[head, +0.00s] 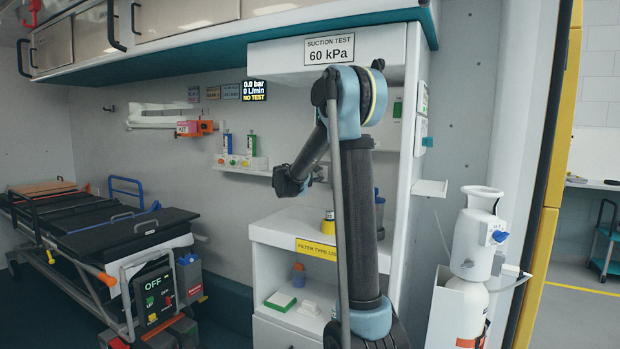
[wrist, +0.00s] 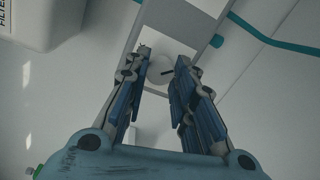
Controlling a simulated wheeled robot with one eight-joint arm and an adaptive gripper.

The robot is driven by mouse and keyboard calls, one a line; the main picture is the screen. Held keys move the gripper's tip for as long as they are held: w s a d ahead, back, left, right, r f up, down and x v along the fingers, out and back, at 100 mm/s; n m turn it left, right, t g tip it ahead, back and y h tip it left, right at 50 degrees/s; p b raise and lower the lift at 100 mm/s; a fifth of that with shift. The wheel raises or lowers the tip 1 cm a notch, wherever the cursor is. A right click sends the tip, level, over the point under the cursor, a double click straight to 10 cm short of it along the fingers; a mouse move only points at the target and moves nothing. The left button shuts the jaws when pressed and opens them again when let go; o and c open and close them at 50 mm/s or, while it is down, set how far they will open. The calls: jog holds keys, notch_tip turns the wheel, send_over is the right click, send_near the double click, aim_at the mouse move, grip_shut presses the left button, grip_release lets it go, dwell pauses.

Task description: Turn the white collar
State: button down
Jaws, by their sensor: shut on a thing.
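The white collar (wrist: 158,74) shows in the wrist view as a small round white piece with a short dark mark on it. It sits between the tips of my gripper (wrist: 164,64), whose two blue-grey fingers stand on either side of it. My gripper is shut on it. In the head view my forearm reaches down and left toward the back wall, ending in a dark wrist part (head: 289,184). The fingers and the collar cannot be made out clearly there.
A shelf of small bottles (head: 240,162) is left of my wrist. A white cabinet (head: 280,238) with a yellow-topped jar (head: 328,224) stands below. A stretcher (head: 110,235) is at left. A white-headed cylinder (head: 477,240) stands at right. An overhead cupboard (head: 190,18) runs above.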

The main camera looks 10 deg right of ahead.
jog(key=m, duration=0.5)
jog(key=shift+a+r+t+y, duration=0.1)
jog(key=shift+t+y, duration=0.2)
jog(key=shift+m, duration=0.5)
jog(key=c, duration=1.3)
grip_release()
jog(key=f+v, duration=0.1)
jog(key=v, duration=1.1)
jog(key=shift+r, duration=0.45)
